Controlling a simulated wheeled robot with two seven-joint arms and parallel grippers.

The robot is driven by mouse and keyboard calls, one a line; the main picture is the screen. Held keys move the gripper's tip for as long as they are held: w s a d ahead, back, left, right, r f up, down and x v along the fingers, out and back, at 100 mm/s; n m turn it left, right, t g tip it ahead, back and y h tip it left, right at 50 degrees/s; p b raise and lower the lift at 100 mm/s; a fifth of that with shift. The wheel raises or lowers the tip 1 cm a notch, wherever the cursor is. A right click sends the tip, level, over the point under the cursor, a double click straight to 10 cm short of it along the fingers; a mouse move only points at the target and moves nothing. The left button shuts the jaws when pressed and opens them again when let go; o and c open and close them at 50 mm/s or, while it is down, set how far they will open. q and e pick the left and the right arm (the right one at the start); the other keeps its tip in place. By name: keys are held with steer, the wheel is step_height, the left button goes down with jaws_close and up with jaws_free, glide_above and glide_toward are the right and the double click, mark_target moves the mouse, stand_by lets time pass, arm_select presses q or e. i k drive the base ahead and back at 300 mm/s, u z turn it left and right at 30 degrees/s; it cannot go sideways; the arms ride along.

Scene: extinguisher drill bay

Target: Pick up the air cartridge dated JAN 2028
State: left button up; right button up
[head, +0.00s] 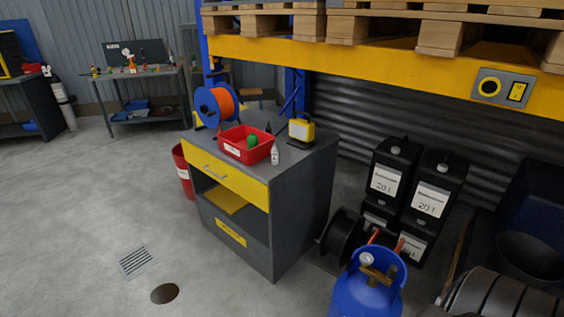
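I cannot make out an air cartridge or any date reading JAN 2028 in the head view. A red bin (246,145) with a white label and a green item (252,141) inside stands on a grey cabinet (305,158). A small white bottle (275,155) stands upright beside the bin. Small items (131,66) on the far workbench (150,74) are too small to tell apart. Neither of my grippers is in view.
The cabinet top also holds an orange-and-blue reel (216,104) and a yellow lamp (301,129). A blue gas cylinder (368,288), black canisters (436,188) and a black spool (342,239) stand at the right. Pallets (445,30) lie on the yellow rack beam.

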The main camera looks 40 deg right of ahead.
mark_target(274, 150)
steer(key=z, duration=1.4)
